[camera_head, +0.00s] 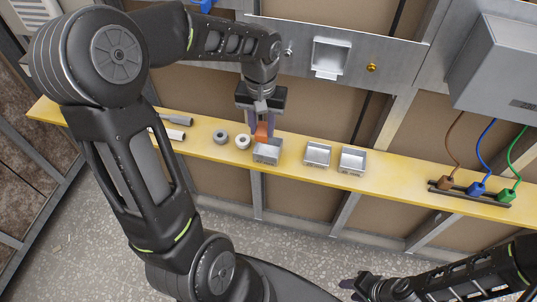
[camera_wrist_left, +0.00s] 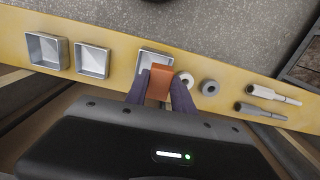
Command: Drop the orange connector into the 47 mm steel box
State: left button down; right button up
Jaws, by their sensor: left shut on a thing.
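My left gripper (camera_head: 262,132) is shut on the orange connector (camera_head: 262,130), which also shows between the fingers in the left wrist view (camera_wrist_left: 160,82). The connector is at the leftmost steel box (camera_head: 268,154) in the head view, over or at its back part. This box also shows in the left wrist view (camera_wrist_left: 155,57), partly hidden by the fingers and connector. I cannot tell whether they touch. Two more open steel boxes stand beside it, a middle one (camera_head: 317,154) and a right one (camera_head: 352,161). Sizes cannot be read. My right gripper (camera_head: 358,287) is low, away from the shelf; its opening is unclear.
The yellow shelf (camera_head: 405,183) carries a grey ring (camera_head: 220,136), a white ring (camera_head: 242,141) and two screwdriver-like tools (camera_head: 176,119) left of the boxes. At right, brown, blue and green wired connectors (camera_head: 477,188) sit on a strip. A metal panel rises behind.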

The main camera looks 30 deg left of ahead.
pick_arm(q)
jog(key=shift+f, duration=0.3)
jog(key=c, duration=1)
grip_release()
jog(key=shift+r, duration=0.15)
notch_tip(320, 180, up, 8)
jog(key=shift+f+b, duration=0.15)
jog(key=shift+b, duration=0.3)
